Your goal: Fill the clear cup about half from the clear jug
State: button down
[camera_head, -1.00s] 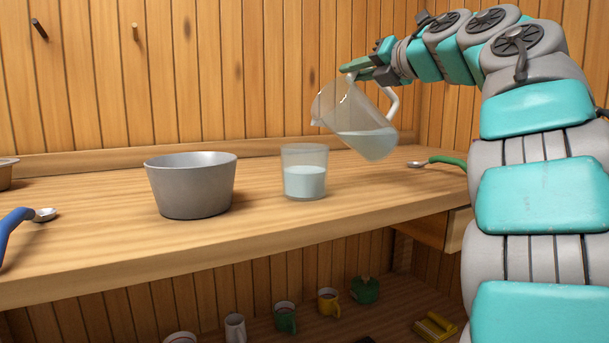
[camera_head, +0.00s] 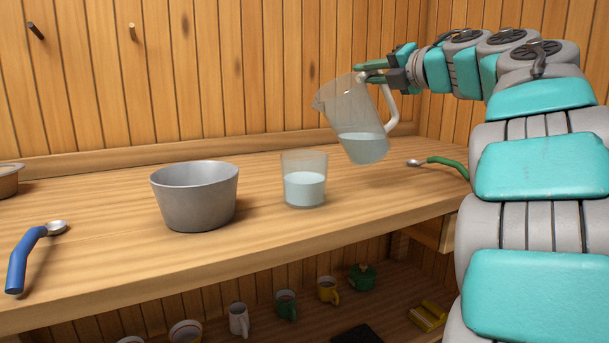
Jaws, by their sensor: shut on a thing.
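The clear cup (camera_head: 304,164) stands upright on the wooden bench. Pale water (camera_head: 304,189) fills it to a little over half its height. The clear jug (camera_head: 345,110) is held in the air up and to the right of the cup, apart from it. It tilts slightly left, with its spout at upper left and its white handle (camera_head: 391,110) at right. Pale water (camera_head: 363,147) lies in the bottom of the jug, and no stream shows. My gripper (camera_head: 366,74) is shut on the jug near its rim and handle top; its exact contact is partly hidden.
A grey metal bowl (camera_head: 195,205) stands left of the cup. A blue-handled spoon (camera_head: 20,262) lies at the bench's left, and a green-handled spoon (camera_head: 445,162) at the right. Several mugs (camera_head: 285,304) stand on the shelf below. The bench front between bowl and cup is clear.

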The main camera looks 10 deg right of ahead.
jog(key=shift+d+r+m+p, duration=0.2)
jog(key=shift+r+m+p, duration=0.2)
jog(key=shift+r, duration=0.1)
jog(key=shift+w+d+f+m, duration=0.1)
jog(key=shift+d+f+m, duration=0.1)
jog(key=shift+m, duration=0.1)
jog(key=shift+w+d+r+m+y, duration=0.1)
jog(key=shift+d+r+m+y, duration=0.1)
jog(key=shift+r+m, duration=0.7)
jog(key=shift+w+d+r+m+y, duration=0.15)
jog(key=shift+r+m, duration=0.35)
jog(key=shift+r, duration=0.65)
jog(key=shift+s, duration=0.1)
jog(key=shift+f+m+t, duration=0.3)
jog(key=shift+f+m, duration=0.75)
jog(key=shift+m, duration=0.15)
